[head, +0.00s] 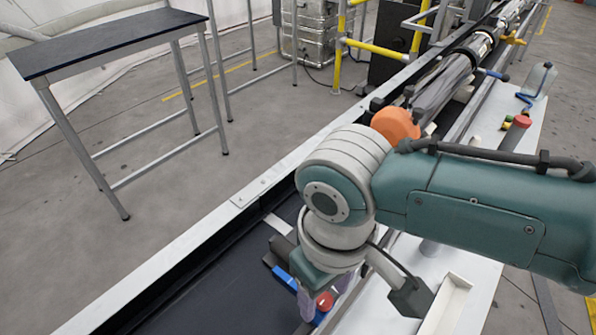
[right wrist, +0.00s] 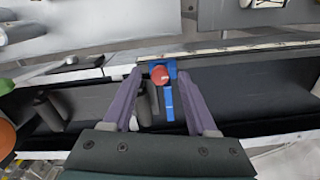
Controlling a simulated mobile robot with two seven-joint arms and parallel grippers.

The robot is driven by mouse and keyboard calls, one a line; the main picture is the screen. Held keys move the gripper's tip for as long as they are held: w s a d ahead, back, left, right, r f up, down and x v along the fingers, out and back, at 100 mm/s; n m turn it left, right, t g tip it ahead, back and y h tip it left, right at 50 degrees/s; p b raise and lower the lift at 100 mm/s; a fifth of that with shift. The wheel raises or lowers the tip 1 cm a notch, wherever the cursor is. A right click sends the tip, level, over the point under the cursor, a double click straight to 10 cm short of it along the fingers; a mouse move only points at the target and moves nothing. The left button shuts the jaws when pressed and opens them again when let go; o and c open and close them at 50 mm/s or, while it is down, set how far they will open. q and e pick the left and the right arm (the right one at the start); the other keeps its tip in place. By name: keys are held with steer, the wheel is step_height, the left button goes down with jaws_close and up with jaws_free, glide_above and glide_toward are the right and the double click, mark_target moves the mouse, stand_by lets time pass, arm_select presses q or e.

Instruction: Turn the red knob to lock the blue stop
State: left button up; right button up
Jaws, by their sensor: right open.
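The red knob (head: 325,300) sits on the blue stop (head: 285,278), low in the head view beside my right gripper. In the right wrist view the red knob (right wrist: 161,74) lies ahead between the fingertips, on the square top of the blue stop (right wrist: 168,100), whose narrow blue bar points back toward the gripper. My right gripper (right wrist: 158,76) is open, with its purple fingers on either side of the knob. I cannot tell whether either finger touches it. In the head view the wrist hides part of the stop. My left gripper is not in view.
The stop is at the side of a long dark trough (head: 215,295) with pale metal edges. A dark grey handle-like part (right wrist: 144,103) stands beside the stop. An orange round part (head: 396,124) is farther along. A dark-topped table (head: 110,40) stands at left, with open floor around it.

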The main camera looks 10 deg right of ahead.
mark_target(325, 299)
step_height(325, 299, up, 10)
steer(key=p, duration=0.2)
stand_by(0.3)
